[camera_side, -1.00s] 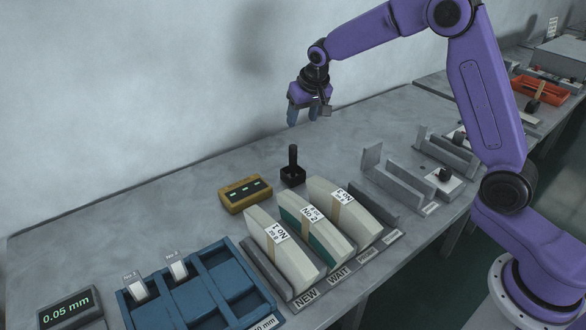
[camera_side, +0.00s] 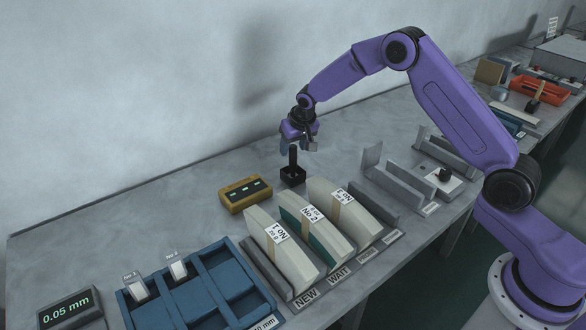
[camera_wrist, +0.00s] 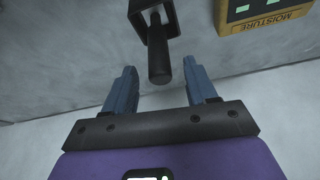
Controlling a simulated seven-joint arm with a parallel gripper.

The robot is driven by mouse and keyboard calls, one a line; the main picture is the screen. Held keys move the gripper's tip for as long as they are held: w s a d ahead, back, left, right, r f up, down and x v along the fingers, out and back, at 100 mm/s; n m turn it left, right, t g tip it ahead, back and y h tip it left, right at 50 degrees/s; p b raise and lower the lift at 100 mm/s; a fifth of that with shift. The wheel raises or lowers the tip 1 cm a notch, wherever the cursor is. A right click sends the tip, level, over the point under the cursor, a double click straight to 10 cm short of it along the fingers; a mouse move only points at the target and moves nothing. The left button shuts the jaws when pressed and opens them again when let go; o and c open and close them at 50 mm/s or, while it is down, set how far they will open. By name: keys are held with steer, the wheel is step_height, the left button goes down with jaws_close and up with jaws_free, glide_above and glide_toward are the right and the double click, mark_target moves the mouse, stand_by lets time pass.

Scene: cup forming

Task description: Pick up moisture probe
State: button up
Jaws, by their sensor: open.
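The moisture probe (camera_side: 293,158) is a black upright rod standing in a small black square holder (camera_side: 293,177) on the grey bench. It also shows in the wrist view (camera_wrist: 159,58), at top centre, ahead of the fingers. My gripper (camera_side: 298,147) is just above the probe's top in the side view. Its two blue fingers are apart with nothing between them in the wrist view (camera_wrist: 162,88). The yellow moisture meter (camera_side: 245,194) lies left of the holder, and its MOISTURE label shows in the wrist view (camera_wrist: 266,18).
Several pale blocks with numbered tags stand in a labelled rack (camera_side: 375,252) in front of the holder. A blue tray (camera_side: 205,289) and a display reading 0.05 mm (camera_side: 68,311) are at front left. Grey metal stands (camera_side: 400,180) are to the right. The bench behind the meter is clear.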

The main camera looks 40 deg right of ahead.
mark_target(293, 163)
steer(key=shift+x, duration=1.75)
steer(key=shift+s, duration=0.1)
steer(key=shift+c, duration=0.3)
jaws_close()
steer(key=shift+r, duration=0.1)
